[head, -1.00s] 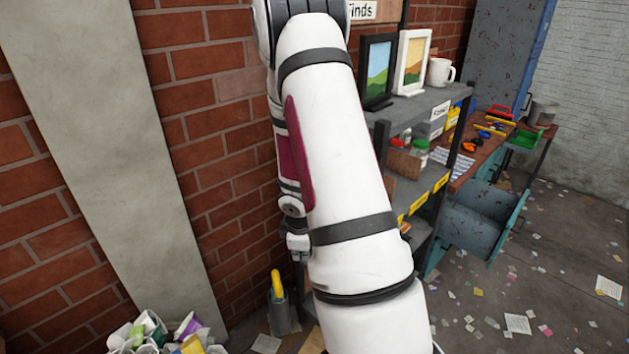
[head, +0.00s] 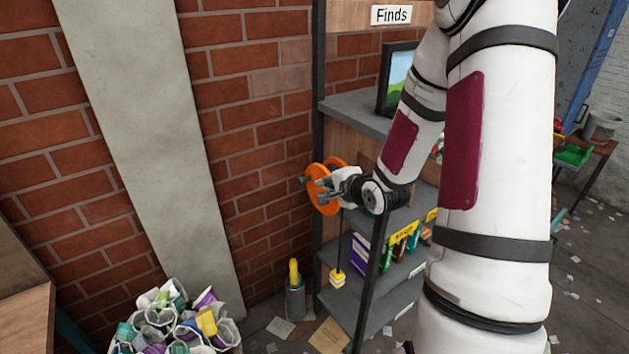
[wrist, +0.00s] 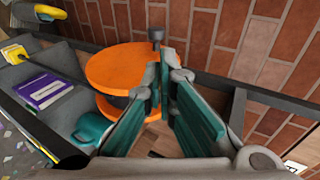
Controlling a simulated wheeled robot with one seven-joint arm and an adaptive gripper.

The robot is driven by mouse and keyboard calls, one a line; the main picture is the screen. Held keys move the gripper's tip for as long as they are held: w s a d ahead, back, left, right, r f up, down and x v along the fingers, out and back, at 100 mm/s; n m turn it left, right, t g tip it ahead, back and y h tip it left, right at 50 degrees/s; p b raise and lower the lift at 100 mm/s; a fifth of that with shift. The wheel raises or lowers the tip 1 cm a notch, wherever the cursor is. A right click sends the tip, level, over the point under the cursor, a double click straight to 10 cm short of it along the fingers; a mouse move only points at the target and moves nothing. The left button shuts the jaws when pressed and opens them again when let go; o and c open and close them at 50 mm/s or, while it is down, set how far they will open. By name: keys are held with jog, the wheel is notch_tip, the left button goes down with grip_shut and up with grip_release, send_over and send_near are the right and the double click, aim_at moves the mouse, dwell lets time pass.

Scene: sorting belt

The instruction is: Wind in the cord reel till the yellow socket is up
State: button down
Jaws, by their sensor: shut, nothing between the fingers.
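The orange cord reel (head: 334,164) is on the shelf unit's left end, partly covered by my gripper. A thin dark cord hangs below it. The yellow socket (head: 337,279) hangs on that cord, well below the reel, level with the lower shelf. In the wrist view the reel's orange disc (wrist: 112,66) lies just beyond my fingers, with a grey peg (wrist: 156,35) standing at its rim. My gripper (head: 312,190) is shut and empty beside the reel. Its teal-padded fingers also show in the wrist view (wrist: 165,78); the peg is past the tips, not between them.
The shelf unit (head: 362,104) holds a picture frame (head: 398,78) above and a purple book (head: 359,254) below. A grey holder with a yellow handle (head: 294,272) stands by the brick wall. A full bin (head: 180,325) is at lower left.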

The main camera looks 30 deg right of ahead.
aim_at(302, 180)
jog(key=x, duration=1.3)
jog(key=shift+w+f, duration=0.2)
jog(key=shift+w, duration=0.1)
jog(key=shift+w+f+g+b, duration=0.15)
jog(key=shift+w+g+b, duration=0.25)
jog(key=shift+g, duration=0.5)
